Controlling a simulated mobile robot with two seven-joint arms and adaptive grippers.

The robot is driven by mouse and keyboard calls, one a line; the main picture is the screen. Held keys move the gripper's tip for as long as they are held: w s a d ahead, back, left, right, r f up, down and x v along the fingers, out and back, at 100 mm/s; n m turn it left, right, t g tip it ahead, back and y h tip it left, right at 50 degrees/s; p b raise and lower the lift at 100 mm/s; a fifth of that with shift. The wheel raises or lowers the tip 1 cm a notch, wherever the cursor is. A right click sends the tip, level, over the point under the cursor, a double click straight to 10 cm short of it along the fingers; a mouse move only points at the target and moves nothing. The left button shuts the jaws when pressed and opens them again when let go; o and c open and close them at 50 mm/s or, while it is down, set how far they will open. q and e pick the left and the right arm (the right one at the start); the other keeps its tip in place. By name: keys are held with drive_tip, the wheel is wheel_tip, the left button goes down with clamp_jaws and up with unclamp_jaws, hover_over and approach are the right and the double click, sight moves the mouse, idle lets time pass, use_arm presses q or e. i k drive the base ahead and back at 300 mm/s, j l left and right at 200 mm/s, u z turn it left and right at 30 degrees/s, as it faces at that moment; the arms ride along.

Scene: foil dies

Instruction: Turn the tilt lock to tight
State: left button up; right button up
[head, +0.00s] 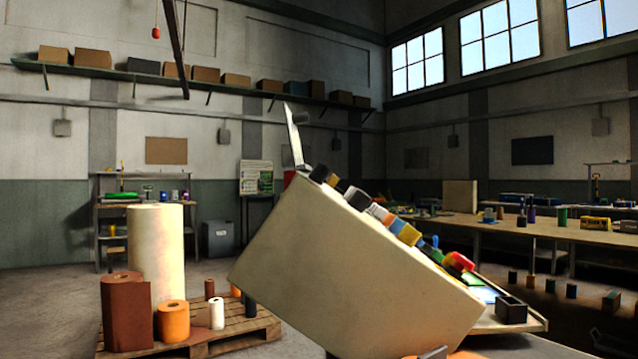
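Neither of my grippers can be made out in the head view. A large beige box-like body (350,265) stands tilted in the middle, its right side lower than its left. I cannot tell whether either is the tilt lock, and no tight or loose marking can be read. A grey metal edge (433,353) and an orange piece (465,355) are cut off at the bottom edge.
Colored blocks (380,212) line the sloping edge, with a black open box (511,310) lower right. A pallet (255,328) with rolls, including a tall cream roll (155,260), stands left. A long workbench (560,232) is at right. Open floor lies far left.

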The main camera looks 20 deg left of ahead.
sight(320, 171)
drive_tip(key=l+u, duration=0.75)
drive_tip(key=l, duration=0.15)
drive_tip(key=k+l+u, duration=0.1)
drive_tip(key=l+u, duration=0.3)
